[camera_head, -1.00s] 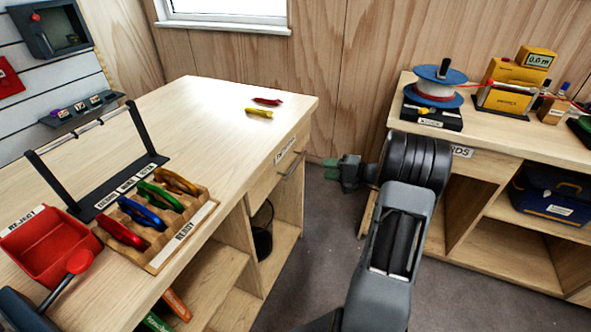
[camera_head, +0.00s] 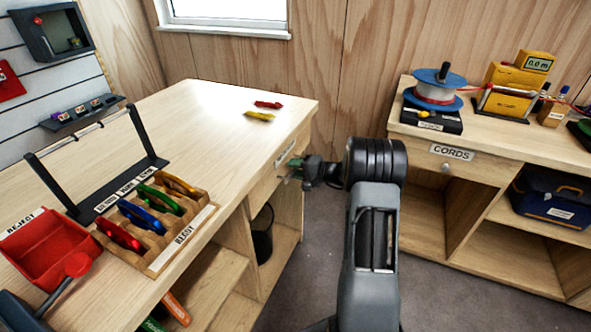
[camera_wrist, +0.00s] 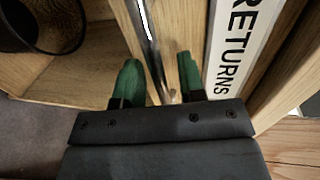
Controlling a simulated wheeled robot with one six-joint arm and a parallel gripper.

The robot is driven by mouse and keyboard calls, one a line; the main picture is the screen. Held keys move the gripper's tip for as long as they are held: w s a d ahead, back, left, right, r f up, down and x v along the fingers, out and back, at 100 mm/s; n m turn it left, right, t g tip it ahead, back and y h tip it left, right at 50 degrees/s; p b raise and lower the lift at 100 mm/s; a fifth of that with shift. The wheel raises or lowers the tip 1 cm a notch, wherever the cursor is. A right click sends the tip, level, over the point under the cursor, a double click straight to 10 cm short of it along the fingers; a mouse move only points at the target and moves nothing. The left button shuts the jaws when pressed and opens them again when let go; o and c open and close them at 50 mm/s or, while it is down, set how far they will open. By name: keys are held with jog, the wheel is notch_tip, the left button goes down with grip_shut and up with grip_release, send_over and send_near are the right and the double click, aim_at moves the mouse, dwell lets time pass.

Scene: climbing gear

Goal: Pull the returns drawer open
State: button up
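The returns drawer (camera_head: 263,188) is in the end of the left bench, under its top, and looks closed. Its RETURNS label (camera_wrist: 243,45) shows large in the wrist view, right of the metal bar handle (camera_wrist: 148,38). My gripper (camera_wrist: 160,72) has two green fingers, spread apart. The handle runs between them, one finger on each side, with gaps that look clear. In the head view my gripper (camera_head: 294,170) is at the drawer front and hides most of the handle.
A black bin (camera_head: 262,234) stands in the open shelf below the drawer. A red and a yellow carabiner lie on the left bench top (camera_head: 215,120). The right bench has a CORDS drawer (camera_head: 452,152). Grey floor (camera_head: 315,230) lies free between the benches.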

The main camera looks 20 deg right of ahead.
grip_shut()
dwell(0.6)
